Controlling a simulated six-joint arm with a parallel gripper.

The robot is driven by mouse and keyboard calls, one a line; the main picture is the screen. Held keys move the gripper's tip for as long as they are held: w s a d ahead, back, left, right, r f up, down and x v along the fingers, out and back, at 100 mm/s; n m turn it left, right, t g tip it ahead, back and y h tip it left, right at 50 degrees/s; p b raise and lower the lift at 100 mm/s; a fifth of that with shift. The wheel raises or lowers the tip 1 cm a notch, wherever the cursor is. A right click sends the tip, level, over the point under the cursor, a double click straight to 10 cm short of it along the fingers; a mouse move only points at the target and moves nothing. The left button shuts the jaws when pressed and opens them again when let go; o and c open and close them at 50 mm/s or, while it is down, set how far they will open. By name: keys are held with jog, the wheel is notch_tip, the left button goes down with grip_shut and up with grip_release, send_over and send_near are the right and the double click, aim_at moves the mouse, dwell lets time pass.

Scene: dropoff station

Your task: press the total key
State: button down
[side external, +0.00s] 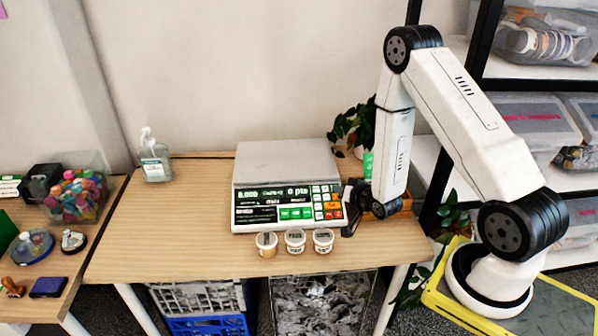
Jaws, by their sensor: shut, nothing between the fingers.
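A grey counting scale (285,163) with a flat metal pan stands on the wooden table. Its front panel has a lit green display (272,192) and a keypad (326,203) with white, green and orange-red keys at the right. The key labels are too small to read, so I cannot tell which is the total key. My gripper (348,231) is shut and empty, pointing down just right of the keypad, close to the scale's right front corner. I cannot tell whether it touches the scale.
Three small lidded cups (295,241) stand in front of the scale. A plant (352,128) and an orange-brown box (400,203) are behind and right of my gripper. A sanitizer bottle (154,160) stands at the back left. The table's left part is clear.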

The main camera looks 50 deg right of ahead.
jog(key=shift+w+d+f, duration=0.4)
jog(key=shift+f, duration=0.9)
jog(key=shift+w+d+f, duration=0.4)
jog(key=shift+f, duration=0.85)
jog(key=shift+w+d+f, duration=0.4)
jog(key=shift+f, duration=0.9)
jog(key=shift+w+d+f, duration=0.2)
jog(key=shift+f, duration=0.55)
dwell(0.3)
jog(key=shift+r, duration=0.2)
jog(key=shift+s+a+r, duration=0.25)
jog(key=shift+r, duration=0.3)
jog(key=shift+r, duration=0.15)
dwell(0.4)
jog(key=shift+s+a+r, duration=0.25)
jog(key=shift+r, duration=0.45)
jog(key=shift+s+a+r, duration=0.2)
jog(key=shift+r, duration=0.55)
jog(key=shift+s+a+r, duration=0.25)
jog(key=shift+r, duration=0.45)
